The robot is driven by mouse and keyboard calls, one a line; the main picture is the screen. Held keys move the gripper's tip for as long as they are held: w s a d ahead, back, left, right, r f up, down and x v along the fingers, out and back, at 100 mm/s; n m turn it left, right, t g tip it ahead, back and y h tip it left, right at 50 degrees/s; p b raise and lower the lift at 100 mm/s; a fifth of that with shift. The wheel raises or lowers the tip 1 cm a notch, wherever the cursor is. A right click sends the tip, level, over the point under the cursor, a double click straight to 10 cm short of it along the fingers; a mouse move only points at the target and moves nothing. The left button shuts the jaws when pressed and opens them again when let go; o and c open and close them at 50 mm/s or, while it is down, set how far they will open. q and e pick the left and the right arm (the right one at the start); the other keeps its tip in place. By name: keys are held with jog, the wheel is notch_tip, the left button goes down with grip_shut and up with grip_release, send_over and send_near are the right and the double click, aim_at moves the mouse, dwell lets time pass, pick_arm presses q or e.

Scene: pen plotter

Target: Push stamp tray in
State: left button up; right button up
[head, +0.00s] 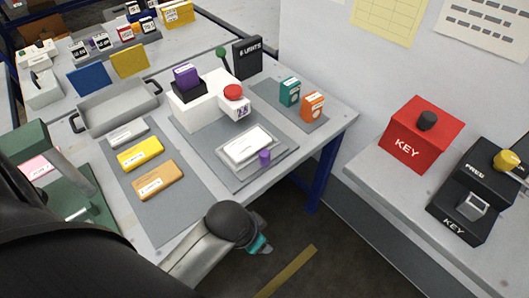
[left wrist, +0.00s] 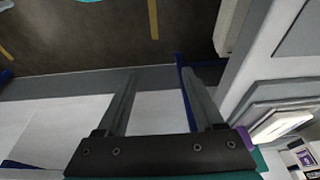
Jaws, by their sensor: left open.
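The stamp tray (head: 225,165) is a flat grey plate in front of the white stamp machine (head: 195,110), sticking out from it toward the table's front edge. A white labelled block (head: 246,146) lies on it, and a purple knob (head: 264,157) stands at its front. In the left wrist view the tray edge (left wrist: 262,105) and purple knob (left wrist: 245,138) are at the right, beside my gripper. My left gripper (left wrist: 160,72) is open with nothing between its fingers. In the head view my left wrist is beyond the table's front edge; its fingers are not clearly seen. My right gripper is not in view.
The machine carries a red button (head: 233,92) and a purple block (head: 187,77). Yellow (head: 140,154) and orange (head: 157,180) blocks lie on the left mat. Teal (head: 290,91) and orange (head: 313,106) boxes stand behind right. Open floor (head: 310,255) lies in front.

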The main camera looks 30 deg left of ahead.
pick_arm(q)
jog(key=w+d+r+m+h, duration=0.2)
jog(key=w+d+r+m, duration=0.25)
jog(key=r+m, duration=0.25)
notch_tip(320, 180, up, 12)
jog(key=m+g+y, duration=0.3)
jog(key=m, duration=1.5)
send_over(264, 152)
notch_tip(264, 152, down, 15)
jog(key=b, duration=0.3)
jog(key=shift+d, duration=0.1)
grip_shut()
